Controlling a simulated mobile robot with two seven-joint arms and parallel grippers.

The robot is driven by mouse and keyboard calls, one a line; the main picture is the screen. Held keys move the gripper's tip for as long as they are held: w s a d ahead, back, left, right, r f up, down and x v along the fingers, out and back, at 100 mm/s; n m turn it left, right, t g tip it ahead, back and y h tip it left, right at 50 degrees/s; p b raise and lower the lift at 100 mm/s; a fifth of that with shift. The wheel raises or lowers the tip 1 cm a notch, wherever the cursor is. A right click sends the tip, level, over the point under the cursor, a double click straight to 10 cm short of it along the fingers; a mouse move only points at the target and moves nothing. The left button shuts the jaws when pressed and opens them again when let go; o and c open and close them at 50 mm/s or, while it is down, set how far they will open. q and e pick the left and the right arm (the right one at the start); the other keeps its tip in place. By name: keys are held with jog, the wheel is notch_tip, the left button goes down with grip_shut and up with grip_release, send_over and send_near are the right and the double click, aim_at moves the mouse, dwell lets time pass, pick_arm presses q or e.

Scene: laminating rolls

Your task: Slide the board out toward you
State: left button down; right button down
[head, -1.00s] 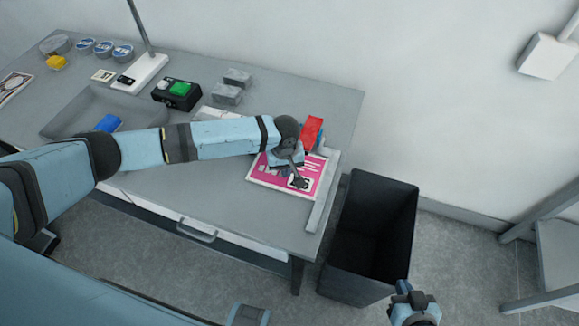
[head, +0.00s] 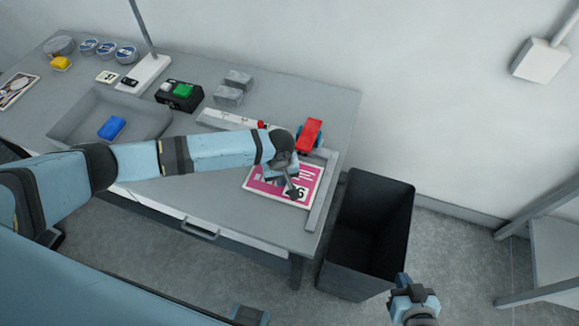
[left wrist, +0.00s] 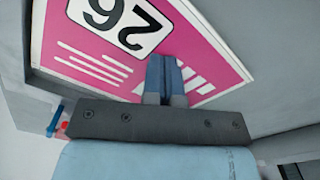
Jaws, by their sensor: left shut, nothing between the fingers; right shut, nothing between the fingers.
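The board (head: 262,186) is a flat pink panel with a white border and the number 26. It lies flat at the right end of the grey table, beside a grey bar (head: 319,205). My left gripper (head: 292,192) reaches over it from the left, shut and empty, with its fingertips at the board's printed face. In the left wrist view, the closed fingers (left wrist: 164,75) overlap the pink face of the board (left wrist: 85,45); contact is hard to judge. My right gripper (head: 403,281) is shut and empty, low at the right beside the bin.
A red object (head: 309,135) stands behind the board, by a pale strip (head: 222,119). A dark open bin (head: 382,190) stands right of the table. A grey tray (head: 75,112) with a blue block, a green-topped box (head: 181,93) and grey blocks (head: 228,95) are further left.

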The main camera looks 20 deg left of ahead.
pick_arm(q)
jog(key=shift+s+f, duration=0.1)
jog(key=shift+s, duration=0.2)
pick_arm(e)
jog(key=shift+r, duration=0.15)
pick_arm(q)
jog(key=shift+s+a+p, duration=0.15)
jog(key=shift+s+p, duration=0.5)
jog(key=shift+p, duration=0.4)
pick_arm(e)
jog(key=shift+r, duration=0.9)
pick_arm(q)
jog(key=shift+w, duration=0.1)
pick_arm(e)
jog(key=shift+r, duration=0.1)
